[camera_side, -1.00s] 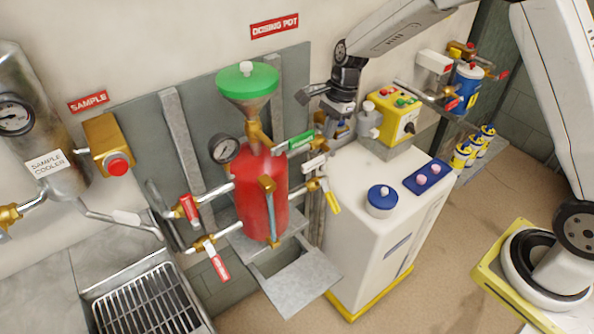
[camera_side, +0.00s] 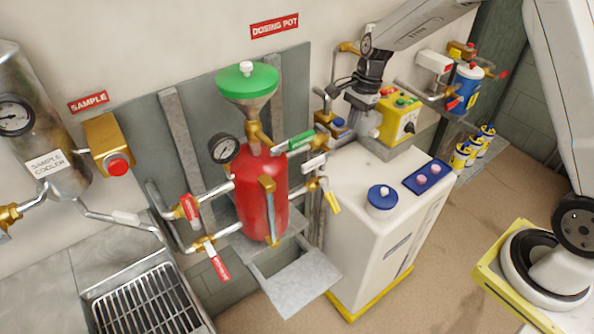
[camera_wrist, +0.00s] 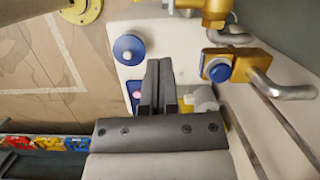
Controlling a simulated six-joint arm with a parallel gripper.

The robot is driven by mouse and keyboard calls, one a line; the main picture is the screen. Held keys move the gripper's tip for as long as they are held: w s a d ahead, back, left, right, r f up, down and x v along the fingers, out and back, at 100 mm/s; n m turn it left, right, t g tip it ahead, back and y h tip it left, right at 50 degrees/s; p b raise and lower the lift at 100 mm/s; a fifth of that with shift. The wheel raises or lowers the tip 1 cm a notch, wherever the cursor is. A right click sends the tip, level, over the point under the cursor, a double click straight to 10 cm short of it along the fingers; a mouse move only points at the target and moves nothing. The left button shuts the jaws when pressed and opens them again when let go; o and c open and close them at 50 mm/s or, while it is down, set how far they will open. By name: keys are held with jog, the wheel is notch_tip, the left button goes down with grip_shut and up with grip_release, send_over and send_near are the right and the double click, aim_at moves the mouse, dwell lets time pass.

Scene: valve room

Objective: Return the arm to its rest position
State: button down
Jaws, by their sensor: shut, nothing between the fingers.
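My gripper (camera_side: 352,128) hangs from the wrist above the back of the white cabinet (camera_side: 345,225), left of the yellow control box (camera_side: 399,118). In the wrist view, its two dark fingers (camera_wrist: 159,66) lie together, shut with nothing between them. The fingertips are small and partly lost against the fittings in the side view.
The red dosing pot (camera_side: 262,190) with its green funnel lid (camera_side: 247,80) stands left of my gripper. A brass valve with a blue button (camera_side: 338,122) is close by; it also shows in the wrist view (camera_wrist: 218,69). Open floor (camera_side: 430,260) lies right of the cabinet.

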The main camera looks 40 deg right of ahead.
jog(key=s+a+r+n+t+h, duration=0.1)
jog(key=s+a+n, duration=0.1)
jog(key=s+n, duration=0.6)
jog(key=s+a+r+n+t+h, duration=0.1)
jog(key=s+a+n, duration=0.1)
jog(key=s+n, duration=0.7)
jog(key=shift+s+r+h, duration=0.2)
jog(key=shift+s+h, duration=0.1)
jog(key=shift+s, duration=0.7)
